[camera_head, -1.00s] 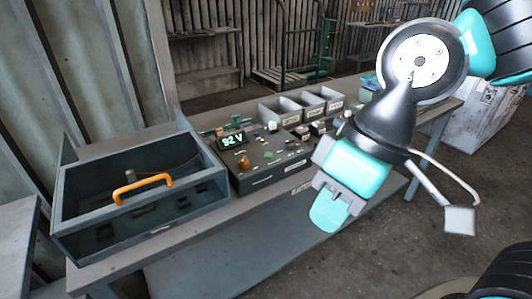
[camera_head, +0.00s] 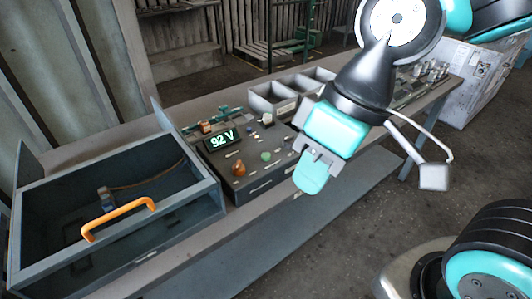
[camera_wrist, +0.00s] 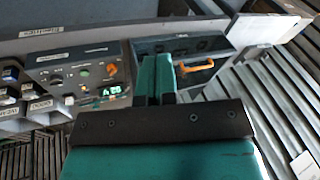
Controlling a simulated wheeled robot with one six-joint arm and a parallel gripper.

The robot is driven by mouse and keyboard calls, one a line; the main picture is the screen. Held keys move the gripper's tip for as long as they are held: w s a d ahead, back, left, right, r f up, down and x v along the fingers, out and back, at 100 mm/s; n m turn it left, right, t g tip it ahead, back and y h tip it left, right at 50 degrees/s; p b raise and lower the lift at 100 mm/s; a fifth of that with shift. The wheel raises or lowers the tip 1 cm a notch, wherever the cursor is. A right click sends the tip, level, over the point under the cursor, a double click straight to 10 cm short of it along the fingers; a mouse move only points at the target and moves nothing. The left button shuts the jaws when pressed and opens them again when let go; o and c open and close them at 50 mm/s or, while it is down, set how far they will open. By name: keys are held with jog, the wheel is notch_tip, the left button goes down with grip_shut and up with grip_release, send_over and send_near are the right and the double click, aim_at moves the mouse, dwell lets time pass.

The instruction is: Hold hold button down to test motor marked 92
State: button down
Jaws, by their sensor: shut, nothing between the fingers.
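A dark control box (camera_head: 236,180) stands on the bench and its lit display (camera_head: 223,139) reads "92 V". Its top has an orange knob (camera_head: 239,168), a green button (camera_head: 265,156) and several small switches and knobs. Their labels are too small to read, so I cannot tell which is the hold button. The box also shows in the wrist view (camera_wrist: 62,73), left of my fingers, with its green button (camera_wrist: 84,73). My gripper (camera_head: 311,178) is shut and empty, in front and to the right of the box, apart from it. No motor marking is readable.
An open grey case (camera_head: 40,262) with an orange handle (camera_head: 118,217) stands left of the control box, with a small blue-grey item (camera_head: 106,198) inside. Grey bins (camera_head: 270,99) stand behind the box. The bench's front edge (camera_head: 262,203) is clear; open floor lies before it.

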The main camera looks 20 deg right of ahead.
jog(key=w+a+f+n+t+y+p, duration=0.1)
jog(key=w+f+n+t+p, duration=0.2)
jog(key=w, duration=1.3)
jog(key=w+d+f+n+t+p, duration=0.2)
jog(key=w+f, duration=0.2)
jog(key=w, duration=0.3)
jog(key=w+d+f+n+t+p, duration=0.2)
jog(key=w+d+f, duration=0.1)
jog(key=w, duration=0.4)
jog(key=shift+f+n+t+h, duration=0.3)
jog(key=shift+f+n+t, duration=0.1)
jog(key=shift+f, duration=0.2)
jog(key=shift+s+f, duration=0.1)
jog(key=b, duration=0.5)
send_over(266, 157)
notch_tip(266, 157, down, 8)
jog(key=shift+r, duration=0.1)
jog(key=shift+f+b, duration=0.4)
jog(key=shift+b, duration=0.05)
jog(key=shift+f, duration=0.1)
jog(key=shift+f+b, duration=0.3)
jog(key=shift+b, duration=0.3)
